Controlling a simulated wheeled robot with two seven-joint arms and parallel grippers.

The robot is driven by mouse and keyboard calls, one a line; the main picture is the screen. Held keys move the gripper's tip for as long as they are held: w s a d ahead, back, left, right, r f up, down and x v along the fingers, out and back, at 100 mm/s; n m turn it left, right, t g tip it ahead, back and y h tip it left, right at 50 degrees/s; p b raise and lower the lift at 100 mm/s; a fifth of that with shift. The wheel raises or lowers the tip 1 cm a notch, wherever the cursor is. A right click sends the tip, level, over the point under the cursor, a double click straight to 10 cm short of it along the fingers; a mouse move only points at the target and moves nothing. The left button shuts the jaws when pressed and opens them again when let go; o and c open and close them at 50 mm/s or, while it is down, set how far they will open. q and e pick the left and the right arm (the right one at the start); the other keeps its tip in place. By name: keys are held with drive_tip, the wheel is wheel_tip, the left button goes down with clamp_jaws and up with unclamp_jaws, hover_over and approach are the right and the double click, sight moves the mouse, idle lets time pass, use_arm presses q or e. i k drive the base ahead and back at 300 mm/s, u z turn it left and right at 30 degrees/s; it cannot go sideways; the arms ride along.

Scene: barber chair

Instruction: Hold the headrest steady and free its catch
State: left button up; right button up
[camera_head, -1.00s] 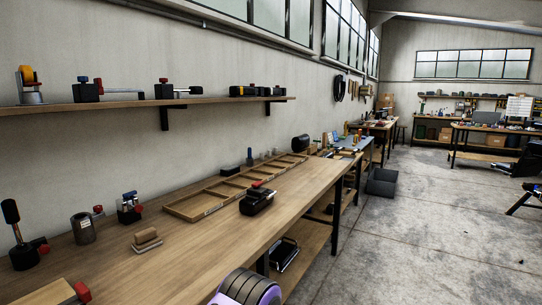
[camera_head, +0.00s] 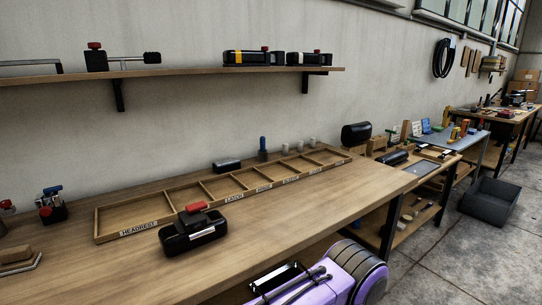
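A black block-shaped unit with a red lever or tab on top (camera_head: 194,231) sits on the wooden bench (camera_head: 300,222), in front of a divided wooden tray (camera_head: 168,228). The tray's left compartment is labelled HEADREST and looks empty. I cannot tell whether the black unit is the headrest or its catch. A rounded black piece like a padded roll (camera_head: 356,133) stands beyond the tray's far end. Neither of my grippers can be made out. A purple and grey part, likely mine, shows at the bottom right.
A wall shelf (camera_head: 180,72) holds several black clamp-like devices. Small tools stand at the bench's left end. A dark open bin (camera_head: 490,203) is on the floor at right, near a second bench. The bench top right of the black unit is clear.

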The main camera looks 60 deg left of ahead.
sight(199, 206)
drive_tip(key=i, duration=1.05)
drive_tip(key=u, duration=2.55)
